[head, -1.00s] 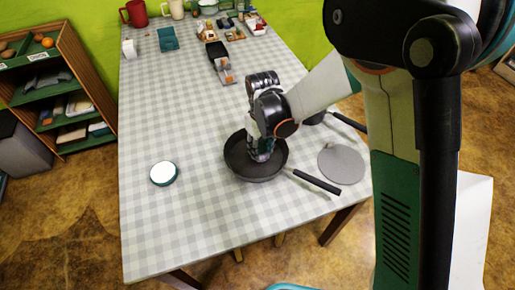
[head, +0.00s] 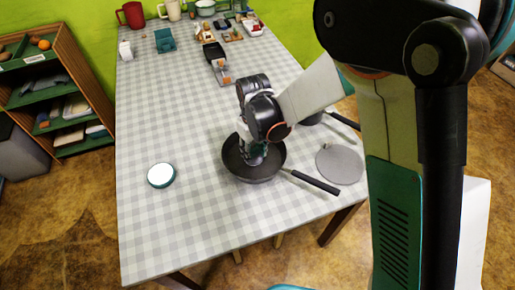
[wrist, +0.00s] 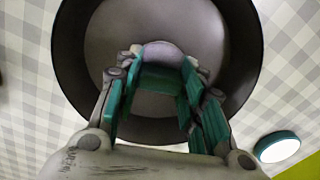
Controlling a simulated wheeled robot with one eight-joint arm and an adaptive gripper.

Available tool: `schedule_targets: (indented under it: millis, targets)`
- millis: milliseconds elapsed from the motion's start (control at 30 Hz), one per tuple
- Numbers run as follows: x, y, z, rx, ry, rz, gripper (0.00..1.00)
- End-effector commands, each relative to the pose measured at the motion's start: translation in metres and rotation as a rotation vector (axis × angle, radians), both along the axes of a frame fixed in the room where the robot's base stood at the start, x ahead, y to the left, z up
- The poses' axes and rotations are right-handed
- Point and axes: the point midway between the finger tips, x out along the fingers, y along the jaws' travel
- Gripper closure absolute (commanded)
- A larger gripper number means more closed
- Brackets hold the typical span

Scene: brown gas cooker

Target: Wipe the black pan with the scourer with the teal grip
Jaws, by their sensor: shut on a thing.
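The black pan (head: 236,169) sits on the checked table, its handle (head: 315,183) pointing to the lower right. My gripper (head: 253,156) reaches down inside the pan. In the wrist view, my gripper (wrist: 159,75) is shut on the scourer (wrist: 165,52), with its teal grip (wrist: 160,79) between the fingers and a greyish rounded pad showing beyond. The scourer is low over the pan floor (wrist: 120,35); I cannot tell whether it touches. In the head view my gripper and the pan wall mostly hide it.
A flat grey disc (head: 340,165) lies right of the pan, and another dark handled vessel (head: 312,118) stands behind it. A white, teal-rimmed round item (head: 161,175) lies to the left. Mugs, trays and small items crowd the table's far end. The table's left-middle is clear.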

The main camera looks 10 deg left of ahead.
Motion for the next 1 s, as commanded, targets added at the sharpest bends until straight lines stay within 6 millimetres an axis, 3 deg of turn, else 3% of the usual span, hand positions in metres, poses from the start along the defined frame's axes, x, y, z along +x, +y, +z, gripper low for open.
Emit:
schedule_targets:
  millis: [533, 1000]
  targets:
    - [-0.006, 0.005, 0.002, 0.0, 0.0, 0.0, 0.83]
    - [-0.006, 0.005, 0.017, 0.0, 0.0, 0.0, 0.83]
